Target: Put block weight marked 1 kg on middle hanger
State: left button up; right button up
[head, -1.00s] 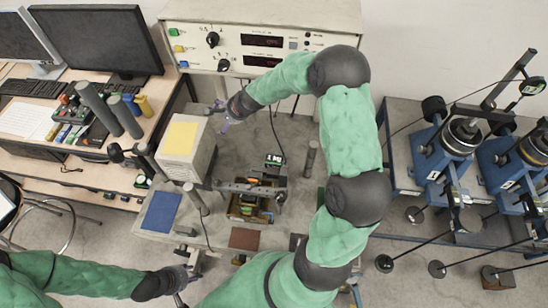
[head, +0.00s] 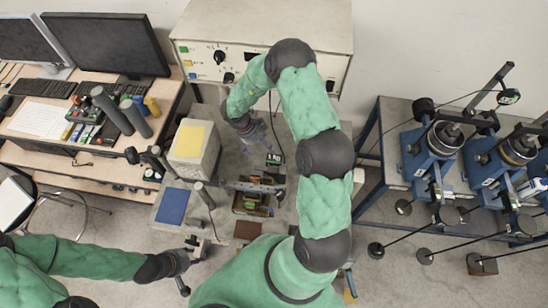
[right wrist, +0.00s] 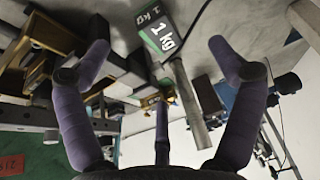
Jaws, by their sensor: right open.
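The 1 kg block (head: 274,158), dark with a green band and white lettering, stands on the bench in the head view. It also shows in the right wrist view (right wrist: 165,32), ahead of and between my spread fingers. My right gripper (head: 258,136) is open and empty, just beyond and left of the block, apart from it. Its purple fingers show in the right wrist view (right wrist: 165,52). My left gripper (head: 190,262) is low at the bench's near left; its jaws are unclear. Lever arms with round ends, one a disc (head: 424,256), extend from the blue frames at right; which is the middle hanger is unclear.
A cream instrument cabinet (head: 200,52) stands behind the bench. A cream box with a yellow top (head: 193,139), a grey post (head: 204,194) and a brass-and-wood device (head: 252,203) crowd the bench. Blue lever frames (head: 428,150) stand on a separate table at right.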

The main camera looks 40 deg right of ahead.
aim_at(272, 160)
jog(key=shift+g, duration=0.3)
jog(key=x, duration=0.4)
jog(key=s+x, duration=0.1)
jog(key=x, duration=0.1)
jog(key=shift+a+r, duration=0.1)
jog(key=shift+a, duration=0.3)
jog(key=p+x, duration=0.1)
jog(key=x, duration=0.4)
jog(key=shift+w, duration=0.2)
jog(key=c, duration=1.8)
